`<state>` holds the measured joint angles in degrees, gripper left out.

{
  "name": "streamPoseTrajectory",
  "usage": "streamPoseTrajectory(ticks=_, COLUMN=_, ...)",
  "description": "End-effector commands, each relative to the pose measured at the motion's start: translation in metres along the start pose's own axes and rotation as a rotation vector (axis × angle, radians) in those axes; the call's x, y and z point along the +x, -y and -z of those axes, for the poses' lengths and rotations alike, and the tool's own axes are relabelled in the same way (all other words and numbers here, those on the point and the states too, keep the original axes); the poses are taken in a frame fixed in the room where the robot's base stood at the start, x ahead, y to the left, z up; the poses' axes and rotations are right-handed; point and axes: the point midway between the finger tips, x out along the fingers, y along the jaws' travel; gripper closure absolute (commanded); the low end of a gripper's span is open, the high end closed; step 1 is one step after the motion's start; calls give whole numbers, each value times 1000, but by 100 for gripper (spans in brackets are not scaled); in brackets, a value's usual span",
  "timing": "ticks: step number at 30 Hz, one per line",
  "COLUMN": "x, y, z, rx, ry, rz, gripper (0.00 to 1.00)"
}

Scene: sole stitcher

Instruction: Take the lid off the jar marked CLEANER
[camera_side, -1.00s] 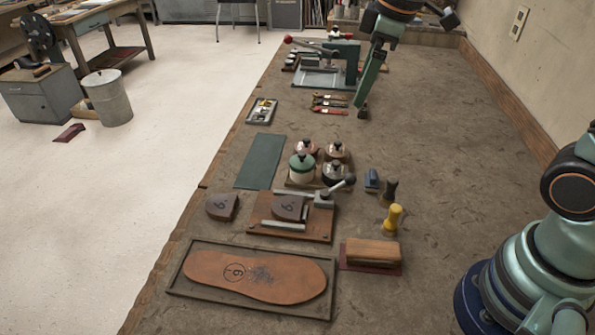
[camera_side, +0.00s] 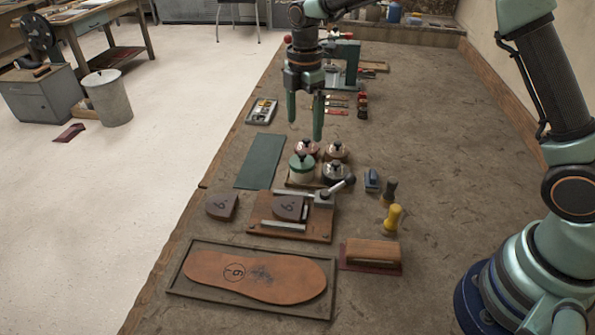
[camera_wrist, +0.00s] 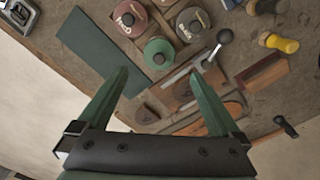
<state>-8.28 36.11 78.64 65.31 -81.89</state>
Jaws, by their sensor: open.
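Several lidded jars stand close together in a low wooden tray (camera_side: 290,182). Jars with coppery lids stand at back left (camera_side: 308,147) and back right (camera_side: 337,151). The wrist view shows the green lid (camera_wrist: 160,52), a reddish lid (camera_wrist: 130,18) and a dark lid (camera_wrist: 190,22). Their labels are too small to read, so I cannot tell which is CLEANER. My gripper (camera_side: 304,128) points down, open and empty, above and slightly behind the jars.
A wooden fixture with a lever (camera_side: 340,186) stands close in front of the jars. A green press (camera_side: 343,62) stands behind. The bench's right side is mostly clear.

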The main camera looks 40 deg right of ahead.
Motion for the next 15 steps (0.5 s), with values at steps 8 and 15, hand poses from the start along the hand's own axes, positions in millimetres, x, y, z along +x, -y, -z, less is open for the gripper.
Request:
streamPoseTrajectory(ticks=8, x=34, y=0, z=0, rx=2, ry=0, rz=1, gripper=0)
streamPoseTrajectory(ticks=15, x=58, y=0, z=2, rx=2, ry=0, rz=3, gripper=0)
